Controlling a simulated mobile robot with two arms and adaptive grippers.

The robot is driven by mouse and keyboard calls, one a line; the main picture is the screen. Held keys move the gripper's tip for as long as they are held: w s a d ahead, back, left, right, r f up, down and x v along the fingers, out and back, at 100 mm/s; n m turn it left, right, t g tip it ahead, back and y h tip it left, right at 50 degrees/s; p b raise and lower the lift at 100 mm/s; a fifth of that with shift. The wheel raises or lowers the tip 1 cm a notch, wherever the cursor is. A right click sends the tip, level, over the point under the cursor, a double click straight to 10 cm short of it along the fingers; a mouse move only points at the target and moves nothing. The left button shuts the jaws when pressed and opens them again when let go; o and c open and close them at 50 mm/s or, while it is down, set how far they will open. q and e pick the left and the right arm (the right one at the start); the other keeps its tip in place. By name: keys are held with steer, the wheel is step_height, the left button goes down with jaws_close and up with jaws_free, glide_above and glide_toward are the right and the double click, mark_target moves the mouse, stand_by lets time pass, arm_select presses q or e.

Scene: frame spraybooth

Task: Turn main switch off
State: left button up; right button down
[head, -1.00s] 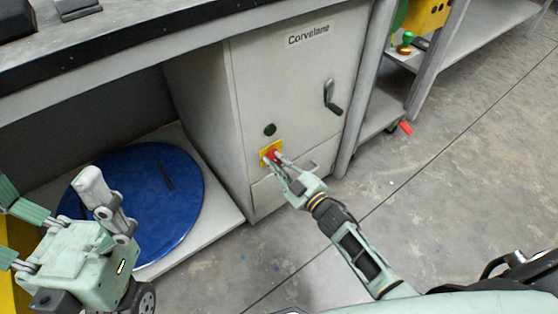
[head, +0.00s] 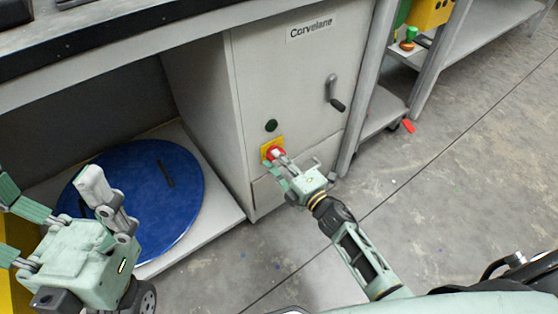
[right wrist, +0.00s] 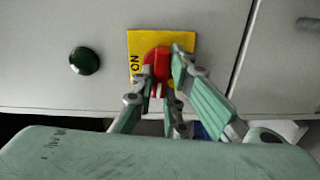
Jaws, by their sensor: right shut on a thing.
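The main switch is a red knob (right wrist: 161,62) on a yellow plate (right wrist: 146,42) on the grey cabinet's front. In the right wrist view, "ON" reads sideways on the plate's left side. The switch also shows in the head view, with its red knob (head: 274,152) at the fingertips. My right gripper (head: 279,163) is shut on the red knob, with its fingers on either side of it; they partly hide the knob and plate. My left gripper (head: 52,200) is open and empty at the lower left, well away from the switch.
A dark green round button (head: 271,126) sits beside the switch plate. A black crank handle (head: 333,95) projects from the cabinet door (head: 290,80). A blue round turntable (head: 180,205) lies under the bench at left. Open floor (head: 440,210) is at right.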

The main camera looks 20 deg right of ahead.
steer(key=shift+f+n, duration=0.15)
steer(key=shift+n, duration=0.45)
steer(key=c, duration=1.8)
jaws_free()
steer(key=shift+o, duration=0.2)
steer(key=shift+s, duration=0.1)
steer(key=v, duration=1.2)
